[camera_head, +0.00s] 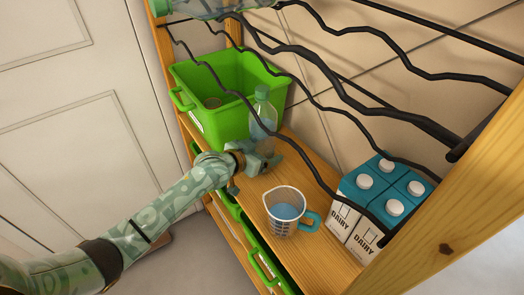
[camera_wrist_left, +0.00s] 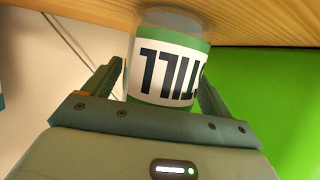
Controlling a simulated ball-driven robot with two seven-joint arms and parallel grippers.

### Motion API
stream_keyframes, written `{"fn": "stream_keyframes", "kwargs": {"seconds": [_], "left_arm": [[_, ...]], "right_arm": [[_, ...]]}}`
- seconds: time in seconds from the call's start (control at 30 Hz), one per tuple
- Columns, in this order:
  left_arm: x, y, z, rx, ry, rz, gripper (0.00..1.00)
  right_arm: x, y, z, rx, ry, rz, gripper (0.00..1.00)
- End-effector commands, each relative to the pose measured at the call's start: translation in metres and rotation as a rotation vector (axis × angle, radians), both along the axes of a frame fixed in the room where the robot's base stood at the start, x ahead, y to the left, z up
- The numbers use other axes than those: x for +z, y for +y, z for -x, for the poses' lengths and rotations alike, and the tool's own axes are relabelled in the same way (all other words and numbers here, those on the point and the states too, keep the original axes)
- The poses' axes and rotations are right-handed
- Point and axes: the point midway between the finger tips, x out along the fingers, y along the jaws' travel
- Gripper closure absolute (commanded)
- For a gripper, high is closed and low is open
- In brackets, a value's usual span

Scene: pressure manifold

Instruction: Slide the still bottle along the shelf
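The still bottle (camera_head: 263,112), clear with a green cap, stands on the wooden shelf (camera_head: 254,200) in front of the green crate. In the left wrist view, which is upside down, the bottle (camera_wrist_left: 168,62) shows a white and green label with large dark letters, and its base is at the wood. My left gripper (camera_head: 262,157) is low at the bottle. In the wrist view its two fingers (camera_wrist_left: 163,78) stand on either side of the bottle. A narrow gap shows at the left finger; contact at the right finger is unclear. My right gripper is not in view.
A green crate (camera_head: 193,104) stands behind the bottle. A measuring cup (camera_head: 285,212) with blue contents and teal handle is nearer on the shelf. Dairy cartons (camera_head: 352,222) stand at right. Dark wavy rack bars (camera_head: 300,50) run above. Green bins (camera_head: 262,262) sit below.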

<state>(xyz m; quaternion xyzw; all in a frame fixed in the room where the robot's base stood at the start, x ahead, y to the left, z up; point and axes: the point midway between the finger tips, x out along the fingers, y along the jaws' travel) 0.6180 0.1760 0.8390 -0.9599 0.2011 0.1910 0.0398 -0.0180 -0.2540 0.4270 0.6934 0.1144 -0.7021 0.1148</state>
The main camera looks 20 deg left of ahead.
Motion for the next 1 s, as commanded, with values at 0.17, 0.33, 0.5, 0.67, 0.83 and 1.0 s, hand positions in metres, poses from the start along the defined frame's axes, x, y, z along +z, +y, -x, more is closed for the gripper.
{"fn": "stream_keyframes", "kwargs": {"seconds": [0.17,0.33,0.5,0.67,0.83,1.0], "left_arm": [[0.0,0.0,0.0,0.0,0.0,0.0,0.67],[0.0,-0.001,-0.001,0.0,0.0,0.0,0.79],[-0.001,-0.006,-0.008,0.0,0.001,0.0,0.79],[-0.002,-0.012,-0.016,0.001,0.002,0.001,0.79],[-0.002,-0.019,-0.024,0.0,0.001,0.0,0.79],[-0.002,-0.025,-0.032,0.001,0.001,0.002,0.79]], "right_arm": [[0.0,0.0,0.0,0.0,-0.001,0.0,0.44],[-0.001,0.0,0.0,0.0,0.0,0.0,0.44],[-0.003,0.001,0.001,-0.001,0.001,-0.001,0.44],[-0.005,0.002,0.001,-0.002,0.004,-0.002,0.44],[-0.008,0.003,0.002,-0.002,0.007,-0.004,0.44],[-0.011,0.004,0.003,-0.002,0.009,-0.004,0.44]]}}
